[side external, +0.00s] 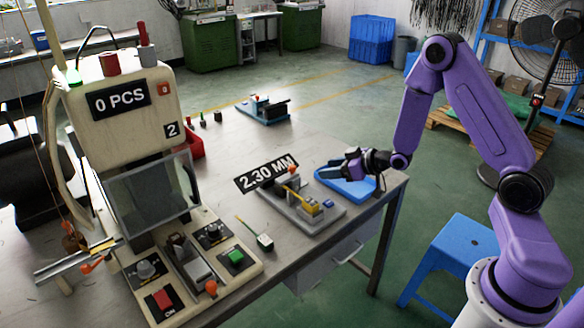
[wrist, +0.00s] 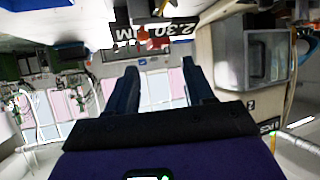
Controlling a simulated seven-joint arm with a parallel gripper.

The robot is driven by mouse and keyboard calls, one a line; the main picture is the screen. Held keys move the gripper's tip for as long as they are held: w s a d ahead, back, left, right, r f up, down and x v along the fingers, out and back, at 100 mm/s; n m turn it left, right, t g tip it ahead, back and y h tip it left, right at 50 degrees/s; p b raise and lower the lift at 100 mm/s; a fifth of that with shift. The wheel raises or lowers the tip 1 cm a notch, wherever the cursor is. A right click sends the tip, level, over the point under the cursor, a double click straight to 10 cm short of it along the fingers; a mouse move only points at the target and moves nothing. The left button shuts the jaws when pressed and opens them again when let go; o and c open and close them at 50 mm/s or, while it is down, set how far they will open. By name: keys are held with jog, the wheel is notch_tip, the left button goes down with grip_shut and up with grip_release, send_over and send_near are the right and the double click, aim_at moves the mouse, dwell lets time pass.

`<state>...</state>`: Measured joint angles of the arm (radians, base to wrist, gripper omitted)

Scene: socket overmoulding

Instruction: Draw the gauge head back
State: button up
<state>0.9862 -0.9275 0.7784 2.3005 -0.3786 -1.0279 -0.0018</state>
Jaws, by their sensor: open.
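Which gauge part is the head is unclear.
A blue tray (side external: 362,192) lies at the bench's right edge. The cream press (side external: 125,110), showing 0 PCS, stands left with its control panel (side external: 240,276). A small pen-like tool (side external: 264,242) lies between panel and gauge. A blue fixture (side external: 264,112) sits farther back.

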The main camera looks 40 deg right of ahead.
aim_at(295, 167)
jog(key=shift+m+t, duration=0.4)
jog(key=shift+t, duration=0.2)
jog(key=d+x, duration=0.1)
jog(key=x, duration=0.4)
jog(key=d+x, duration=0.1)
jog(key=x, duration=0.5)
jog(key=d+x, duration=0.1)
jog(key=x, duration=0.5)
jog(key=shift+w+d+f, duration=0.1)
jog(key=shift+w+f, duration=0.3)
grip_shut()
jog(key=shift+d, duration=2.45)
